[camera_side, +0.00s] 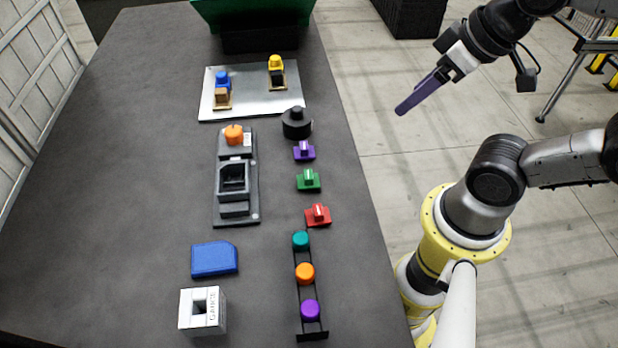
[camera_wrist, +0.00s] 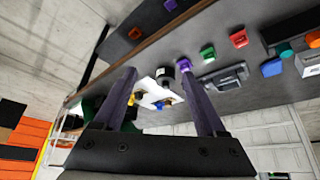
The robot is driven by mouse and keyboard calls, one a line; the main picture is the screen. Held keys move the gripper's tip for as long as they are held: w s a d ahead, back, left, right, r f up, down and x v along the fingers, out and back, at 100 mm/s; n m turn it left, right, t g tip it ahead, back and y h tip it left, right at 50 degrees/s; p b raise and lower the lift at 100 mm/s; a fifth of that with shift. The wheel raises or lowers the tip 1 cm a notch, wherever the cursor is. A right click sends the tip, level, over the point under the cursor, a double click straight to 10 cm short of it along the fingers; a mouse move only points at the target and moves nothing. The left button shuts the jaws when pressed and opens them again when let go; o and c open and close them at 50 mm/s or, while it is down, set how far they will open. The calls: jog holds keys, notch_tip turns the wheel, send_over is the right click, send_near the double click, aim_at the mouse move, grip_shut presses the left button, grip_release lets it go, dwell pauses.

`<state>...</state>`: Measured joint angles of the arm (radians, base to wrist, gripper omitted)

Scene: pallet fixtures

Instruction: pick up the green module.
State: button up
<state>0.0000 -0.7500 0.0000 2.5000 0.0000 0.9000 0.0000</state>
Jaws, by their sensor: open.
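The green module (camera_side: 308,182) stands on the dark table in a column between the purple module (camera_side: 304,152) and the red module (camera_side: 318,216). In the wrist view the green module (camera_wrist: 208,54) is small, right of my fingers. My gripper (camera_side: 402,109) is up beyond the right edge of the table in the side view, well apart from the green module. In the wrist view the two purple fingers of my gripper (camera_wrist: 157,69) are spread with nothing held between them.
A black round part (camera_side: 296,124) stands behind the purple module. A rack (camera_side: 312,335) with teal, orange and purple round pieces is in front of the red one. A grey fixture (camera_side: 222,207) lies left of the modules. A silver plate (camera_side: 244,108) holds blue and yellow-topped pieces.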

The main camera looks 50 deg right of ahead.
jog(key=shift+c, duration=0.2)
jog(key=shift+c, duration=1.2)
